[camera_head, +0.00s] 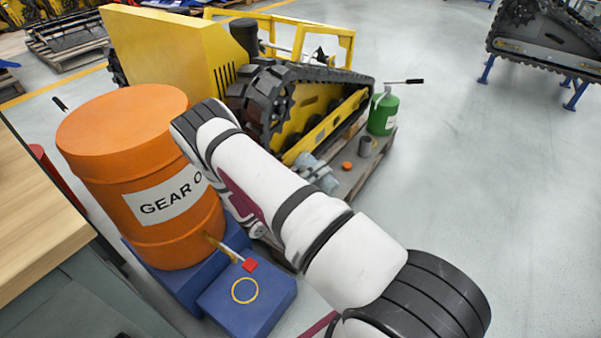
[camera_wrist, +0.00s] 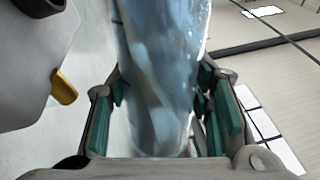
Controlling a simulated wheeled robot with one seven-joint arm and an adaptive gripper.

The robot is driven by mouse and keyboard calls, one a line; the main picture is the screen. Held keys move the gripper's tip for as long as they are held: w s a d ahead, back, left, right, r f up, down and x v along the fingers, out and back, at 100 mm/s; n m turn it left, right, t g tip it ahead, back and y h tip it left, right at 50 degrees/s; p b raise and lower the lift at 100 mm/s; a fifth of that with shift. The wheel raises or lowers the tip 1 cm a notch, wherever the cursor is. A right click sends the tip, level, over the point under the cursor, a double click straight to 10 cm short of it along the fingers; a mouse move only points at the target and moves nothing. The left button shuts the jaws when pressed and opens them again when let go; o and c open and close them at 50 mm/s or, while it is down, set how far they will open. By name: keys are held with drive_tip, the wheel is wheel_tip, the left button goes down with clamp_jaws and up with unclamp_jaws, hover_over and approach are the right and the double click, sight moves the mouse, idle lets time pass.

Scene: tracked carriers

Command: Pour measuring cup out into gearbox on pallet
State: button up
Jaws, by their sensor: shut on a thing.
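My gripper (camera_wrist: 158,120) is shut on the measuring cup (camera_wrist: 160,70), a see-through bluish vessel between its teal finger pads in the wrist view. The cup's rim and contents cannot be made out. In the head view my white arm hides most of the gripper. A small blue-grey part, seemingly the gearbox (camera_head: 316,173), shows just past my arm at the near edge of the pallet (camera_head: 352,182). In the wrist view a grey body (camera_wrist: 40,75) with a dark round piece and a yellow tab stands left of the cup; I cannot tell if it is the gearbox.
An orange gear oil drum (camera_head: 135,130) with a tap stands on a blue stand (camera_head: 262,300) at left. The pallet also bears a yellow tracked carrier (camera_head: 320,110), a green can (camera_head: 383,113), a grey cup (camera_head: 365,146) and an orange cap (camera_head: 346,166).

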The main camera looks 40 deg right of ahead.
idle(1.0)
drive_tip(key=shift+w+r+n+t+p, duration=0.2)
drive_tip(key=shift+r+n+p, duration=0.15)
drive_tip(key=shift+n, duration=0.3)
drive_tip(key=shift+w+r+n+t+p, duration=0.1)
drive_tip(key=shift+r+n+t+p, duration=0.2)
drive_tip(key=shift+n, duration=0.35)
idle(2.6)
